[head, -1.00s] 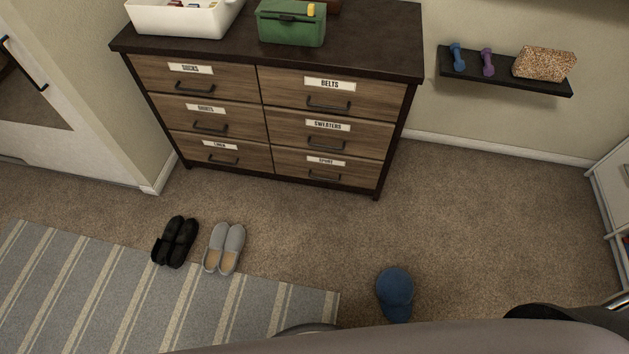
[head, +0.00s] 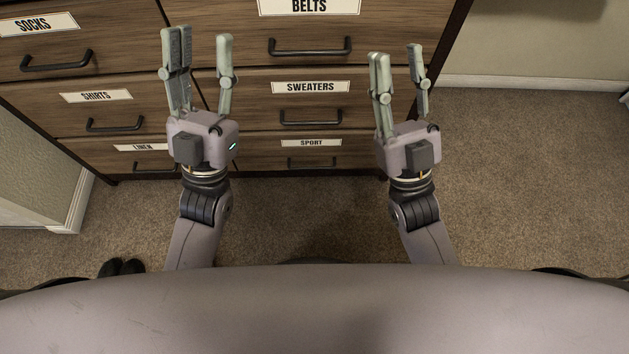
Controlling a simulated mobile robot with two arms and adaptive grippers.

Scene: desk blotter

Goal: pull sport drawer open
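The sport drawer (head: 347,159) is the bottom drawer of the dresser's right column, under a white SPORT label (head: 311,143). It is shut, and its dark bar handle (head: 311,165) shows between my two arms. My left gripper (head: 203,45) is open and empty, in front of the dresser left of the sport drawer. My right gripper (head: 397,55) is open and empty, to the right of the sweaters handle. Neither gripper touches the sport handle.
Above are the sweaters drawer (head: 257,100) and belts drawer (head: 257,40). The socks (head: 100,25), shirts (head: 60,117) and linen (head: 100,160) drawers are at left, all shut. Carpet (head: 520,180) is clear at right.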

